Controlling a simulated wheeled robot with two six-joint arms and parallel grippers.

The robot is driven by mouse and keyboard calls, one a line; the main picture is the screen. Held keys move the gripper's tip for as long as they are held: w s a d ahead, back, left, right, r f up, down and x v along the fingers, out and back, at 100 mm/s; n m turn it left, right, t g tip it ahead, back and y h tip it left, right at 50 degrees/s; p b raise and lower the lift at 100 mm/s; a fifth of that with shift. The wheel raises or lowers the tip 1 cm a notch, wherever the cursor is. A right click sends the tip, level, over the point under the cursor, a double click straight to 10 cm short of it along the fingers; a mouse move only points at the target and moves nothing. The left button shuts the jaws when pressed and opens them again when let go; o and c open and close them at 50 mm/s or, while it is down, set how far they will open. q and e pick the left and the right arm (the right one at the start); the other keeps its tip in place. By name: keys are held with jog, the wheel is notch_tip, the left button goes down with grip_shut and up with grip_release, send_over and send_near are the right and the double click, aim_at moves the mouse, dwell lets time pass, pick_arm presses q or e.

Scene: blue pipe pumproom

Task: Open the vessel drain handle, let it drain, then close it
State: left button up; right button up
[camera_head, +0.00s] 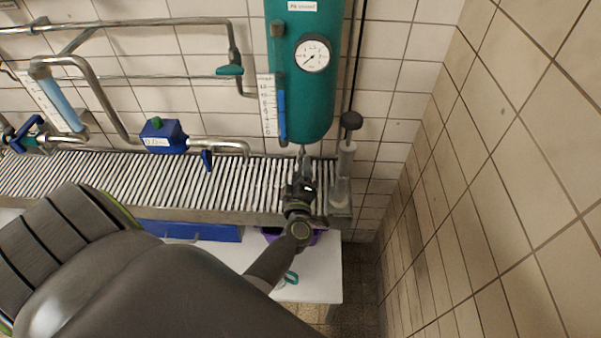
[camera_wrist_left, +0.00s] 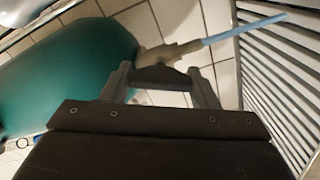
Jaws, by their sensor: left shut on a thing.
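The teal vessel (camera_head: 302,85) hangs on the tiled wall at upper centre, with a round gauge (camera_head: 312,55) on its front. It also fills the left of the left wrist view (camera_wrist_left: 70,75). Its metal drain valve (camera_wrist_left: 168,52) comes off the vessel's end. My left gripper (camera_head: 302,182) is just below the vessel's bottom, shut on the drain handle (camera_wrist_left: 160,75), which shows between the fingers in the wrist view. A thin light-blue streak (camera_wrist_left: 245,27), which looks like liquid, runs from the valve outlet away from the vessel. My right gripper is out of view.
A slatted metal grating (camera_head: 150,180) runs along the wall below the vessel. A purple container (camera_head: 272,232) shows partly behind my arm on a white surface (camera_head: 325,265). A black-knobbed cylinder (camera_head: 346,160) stands right of the gripper. A tiled wall closes the right side.

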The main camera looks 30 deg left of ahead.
pick_arm(q)
jog(key=n, duration=0.4)
jog(key=shift+n+b, duration=0.3)
jog(key=shift+b, duration=0.1)
jog(key=shift+n, duration=0.6)
jog(key=o, duration=1)
jog(key=shift+s+d+f, duration=0.1)
jog(key=shift+f, duration=0.05)
